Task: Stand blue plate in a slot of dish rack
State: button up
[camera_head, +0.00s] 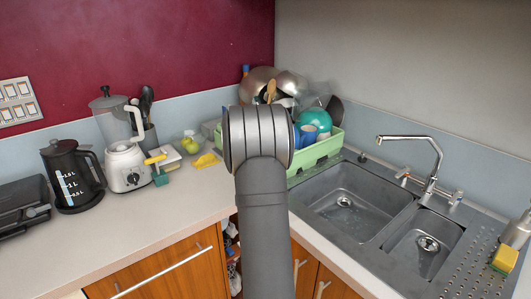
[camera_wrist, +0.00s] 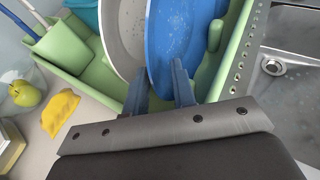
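The blue plate (camera_wrist: 185,40) stands on edge in the green dish rack (camera_wrist: 235,60) in the wrist view, right beside a pale grey plate (camera_wrist: 125,35). My gripper (camera_wrist: 160,85) is at the near edge of the blue plate, its two fingers spread apart. One finger is on the pale plate's side and the other in front of the blue plate's face. I cannot tell whether either finger touches it. In the head view the dish rack (camera_head: 320,152) is partly behind my arm, which hides the gripper and the blue plate.
A sink (camera_head: 350,195) with a faucet (camera_head: 430,160) lies right of the rack. A green utensil holder (camera_wrist: 65,45) is at the rack's left end. A yellow cloth (camera_wrist: 60,112) and a green apple (camera_wrist: 27,93) lie on the counter. A blender (camera_head: 125,150) and kettle (camera_head: 72,175) stand farther left.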

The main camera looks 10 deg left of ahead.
dwell(0.3)
jog(key=v, duration=1.7)
jog(key=shift+s, duration=0.2)
jog(key=shift+w+r, duration=0.1)
jog(key=x, duration=1.7)
jog(key=shift+w, duration=0.1)
